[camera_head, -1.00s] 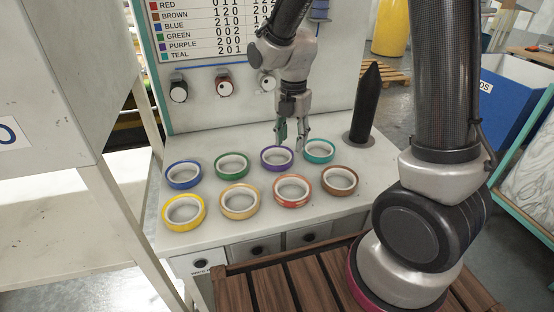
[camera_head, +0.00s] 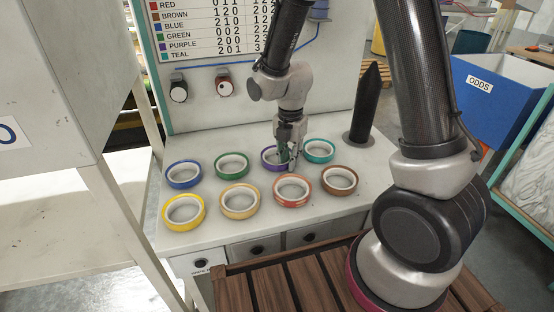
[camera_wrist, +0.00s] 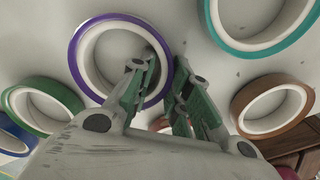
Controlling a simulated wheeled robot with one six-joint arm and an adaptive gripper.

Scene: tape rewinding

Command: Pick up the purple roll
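The purple roll (camera_head: 267,161) lies flat on the pale table in the back row, partly hidden by my gripper (camera_head: 287,165). In the wrist view, the purple roll (camera_wrist: 78,59) shows as a purple rim with a pale core. My gripper (camera_wrist: 166,78) points down at the roll's right side. One green-padded finger is over the roll's opening and the other is outside the rim, with the roll's wall between them. The fingers look apart, with a gap still showing. Contact with the wall is not clear.
The green roll (camera_head: 232,165) is left of the purple one, the teal roll (camera_head: 320,151) right, and the red roll (camera_head: 292,190) in front. Blue, yellow, tan and brown rolls also lie there. A black pointed post (camera_head: 366,105) stands at right.

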